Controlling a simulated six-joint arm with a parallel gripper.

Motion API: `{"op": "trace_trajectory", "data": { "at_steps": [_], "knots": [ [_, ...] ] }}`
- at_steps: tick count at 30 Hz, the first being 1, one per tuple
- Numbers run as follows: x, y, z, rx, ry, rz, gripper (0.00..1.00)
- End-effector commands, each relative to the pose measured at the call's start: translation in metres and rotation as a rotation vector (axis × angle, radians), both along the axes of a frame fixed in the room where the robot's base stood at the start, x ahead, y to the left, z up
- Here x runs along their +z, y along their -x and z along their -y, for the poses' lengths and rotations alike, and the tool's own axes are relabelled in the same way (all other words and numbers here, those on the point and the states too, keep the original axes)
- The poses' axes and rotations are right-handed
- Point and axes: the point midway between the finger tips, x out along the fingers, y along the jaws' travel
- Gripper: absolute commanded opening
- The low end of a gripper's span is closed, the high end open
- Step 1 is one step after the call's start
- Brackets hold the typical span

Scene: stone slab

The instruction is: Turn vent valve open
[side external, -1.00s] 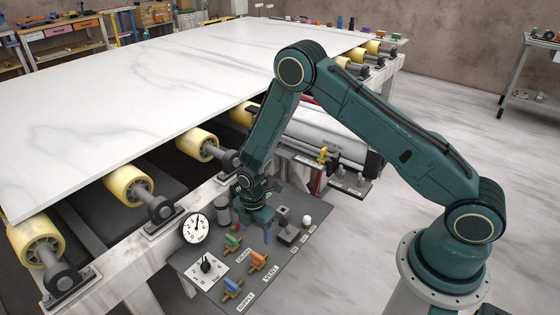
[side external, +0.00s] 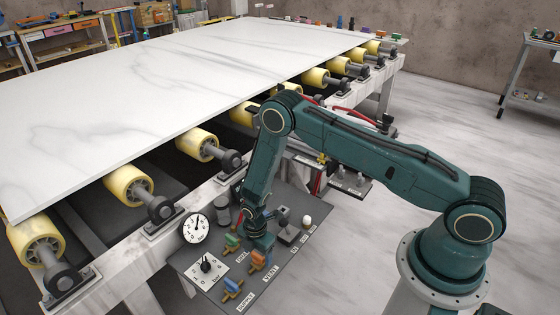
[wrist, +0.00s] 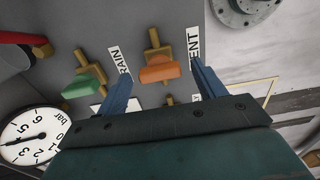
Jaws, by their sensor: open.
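The vent valve has an orange handle (side external: 257,258) on a brass body, on the grey panel beside the VENT label (side external: 270,274). The orange handle (wrist: 160,72) also shows in the wrist view, crosswise between my fingertips, near the partly hidden VENT label (wrist: 194,45). My gripper (side external: 259,249) is just above and behind the orange handle in the side view. In the wrist view my gripper (wrist: 160,69) is open, with one blue finger to each side of the handle. I see no contact, and the height gap is hard to tell.
A pressure gauge (side external: 195,229), a dial knob (side external: 206,264) and a grey block (side external: 289,233) are also near. The marble slab (side external: 150,90) lies on yellow rollers behind.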

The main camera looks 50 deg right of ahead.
Motion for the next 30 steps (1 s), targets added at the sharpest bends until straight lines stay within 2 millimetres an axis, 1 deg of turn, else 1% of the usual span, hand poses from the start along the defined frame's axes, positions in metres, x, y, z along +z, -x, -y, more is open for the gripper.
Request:
{"op": "trace_trajectory", "data": {
  "at_steps": [4, 11, 12, 14, 18, 19, 30],
  "knots": [
    [-0.0036, -0.0005, 0.0000, 0.000, 0.000, 0.002, 0.69],
    [-0.0039, -0.0004, 0.0000, 0.000, 0.000, 0.001, 0.69],
    [-0.0039, -0.0004, 0.0000, 0.000, 0.000, 0.001, 0.65],
    [-0.0039, -0.0004, 0.0000, 0.000, 0.000, 0.001, 0.53],
    [-0.0038, -0.0004, 0.0000, 0.000, 0.000, 0.001, 0.26],
    [-0.0038, -0.0003, 0.0000, 0.000, 0.000, 0.001, 0.24],
    [-0.0036, -0.0004, 0.0000, -0.040, 0.000, 0.001, 0.24]
  ]
}}
